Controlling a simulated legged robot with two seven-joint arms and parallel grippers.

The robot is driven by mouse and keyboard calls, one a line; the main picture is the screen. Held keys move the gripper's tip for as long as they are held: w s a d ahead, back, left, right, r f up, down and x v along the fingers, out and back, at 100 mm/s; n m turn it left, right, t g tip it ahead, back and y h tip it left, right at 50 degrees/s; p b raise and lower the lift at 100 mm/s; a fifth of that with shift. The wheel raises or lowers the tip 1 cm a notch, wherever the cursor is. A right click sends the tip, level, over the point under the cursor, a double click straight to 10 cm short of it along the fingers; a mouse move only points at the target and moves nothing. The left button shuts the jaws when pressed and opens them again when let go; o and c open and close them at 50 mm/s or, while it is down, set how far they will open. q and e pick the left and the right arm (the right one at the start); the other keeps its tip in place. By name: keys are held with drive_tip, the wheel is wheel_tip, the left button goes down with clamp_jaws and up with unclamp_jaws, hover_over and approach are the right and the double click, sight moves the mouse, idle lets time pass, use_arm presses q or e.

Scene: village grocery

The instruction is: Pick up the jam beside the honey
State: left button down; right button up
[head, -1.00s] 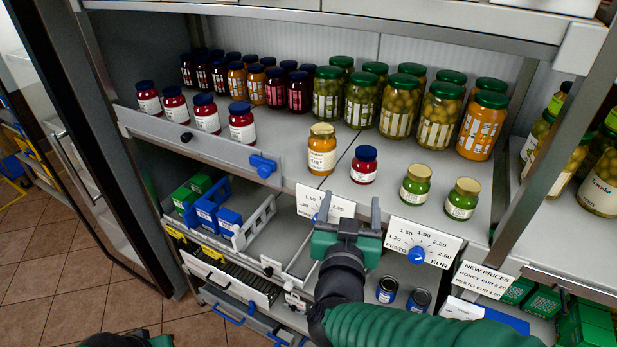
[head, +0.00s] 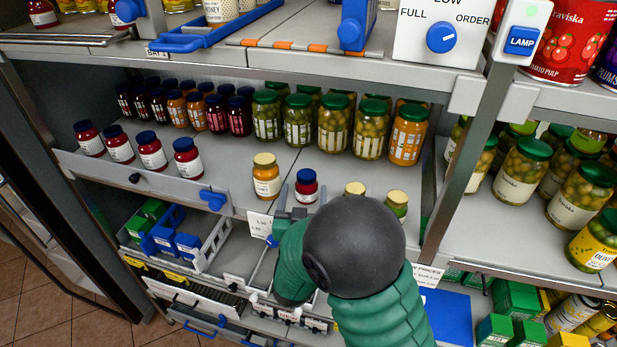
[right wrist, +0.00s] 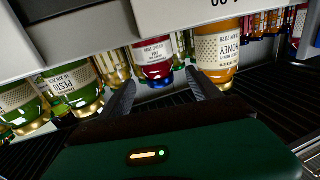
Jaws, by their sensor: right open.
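The jam (head: 306,187) is a small red jar with a blue lid and white label, standing upright at the shelf's front edge. The honey (head: 267,177), an amber jar with a yellow lid, stands just left of it. My right gripper (head: 288,214) is open and empty in front of the jam, partly hidden by my arm. In the right wrist view, which looks upside down, the jam (right wrist: 153,60) shows just beyond and between the open fingers (right wrist: 162,92). The honey (right wrist: 217,48) is beyond the right-hand finger. My left gripper is not in view.
Two pesto jars (head: 396,203) stand right of the jam, partly behind my arm. A row of green-lidded jars (head: 298,120) stands behind. A grey rail (head: 140,182) with a blue knob fronts similar red jars at left. An upper shelf (head: 280,62) overhangs.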

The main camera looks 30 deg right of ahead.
sight(305, 185)
drive_tip(key=p+x, duration=0.2)
drive_tip(key=x, duration=0.1)
drive_tip(key=p+x, duration=0.1)
drive_tip(key=shift+w+d+r, duration=0.15)
drive_tip(key=shift+r, duration=0.25)
drive_tip(key=shift+w+d, duration=0.1)
drive_tip(key=shift+w, duration=0.15)
drive_tip(key=shift+w+f, duration=0.1)
drive_tip(key=shift+f, duration=0.1)
drive_tip(key=shift+d, duration=0.4)
drive_tip(key=c, duration=0.8)
drive_tip(key=shift+a, duration=0.15)
drive_tip(key=c, duration=0.8)
clamp_jaws()
